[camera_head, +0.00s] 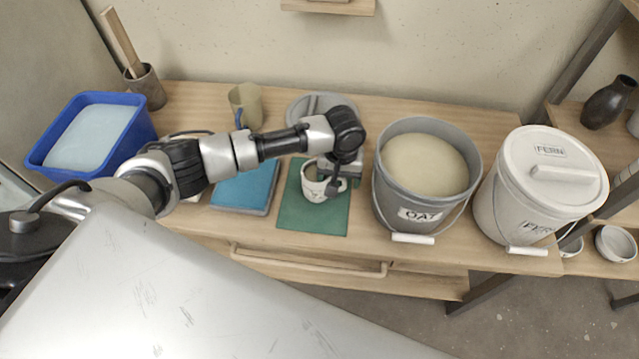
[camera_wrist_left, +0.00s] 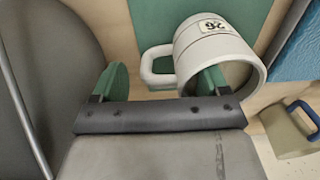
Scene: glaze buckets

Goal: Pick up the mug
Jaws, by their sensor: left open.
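The mug (camera_head: 312,188) is off-white with dark marks and stands on a green mat (camera_head: 315,222) on the wooden bench. In the left wrist view the mug (camera_wrist_left: 212,45) shows a label that seems to read 26, with its handle (camera_wrist_left: 148,66) on the left. My left gripper (camera_head: 333,182) is at the mug from above, open. In the wrist view (camera_wrist_left: 162,82) one green fingertip is left of the handle and the other overlaps the mug's mouth. The handle lies between them. I cannot tell whether either finger touches. My right gripper is not in view.
A grey OAT bucket (camera_head: 387,200) stands close right of the mat, with a white lidded FERN bucket (camera_head: 510,205) beyond. A blue board (camera_head: 240,195) lies left of the mat. A tan mug (camera_head: 250,100) and a round grey item (camera_head: 300,108) stand behind. A blue tub (camera_head: 140,130) is far left.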

